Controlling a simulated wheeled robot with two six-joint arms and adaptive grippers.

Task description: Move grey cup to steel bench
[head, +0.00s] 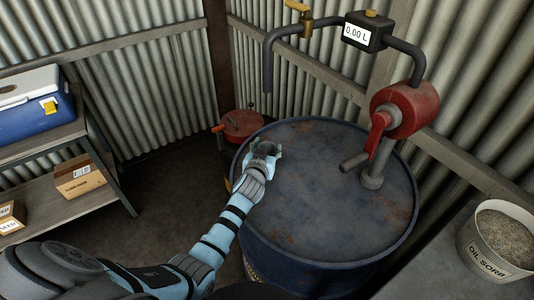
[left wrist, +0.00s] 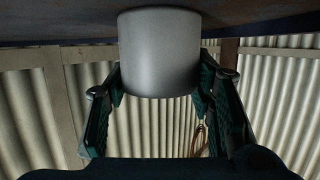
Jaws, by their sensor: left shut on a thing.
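The grey cup (head: 265,149) is at the left part of the blue drum's rusty top (head: 325,205) in the head view. My left gripper (head: 264,152) is shut on it, with a finger on either side. In the left wrist view the smooth grey cup (left wrist: 160,55) fills the space between the green-padded fingers of the gripper (left wrist: 160,90). I cannot tell whether the cup touches the drum top. A grey bench (head: 85,193) with two levels stands at the left. My right gripper is not in view.
A blue cooler (head: 35,105) and cardboard boxes (head: 80,178) take up parts of the bench. A red hand pump (head: 400,110) and its spout pipe (head: 268,70) rise over the drum. A red can (head: 240,125) stands behind it. An oil-sorb bucket (head: 495,240) stands at right.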

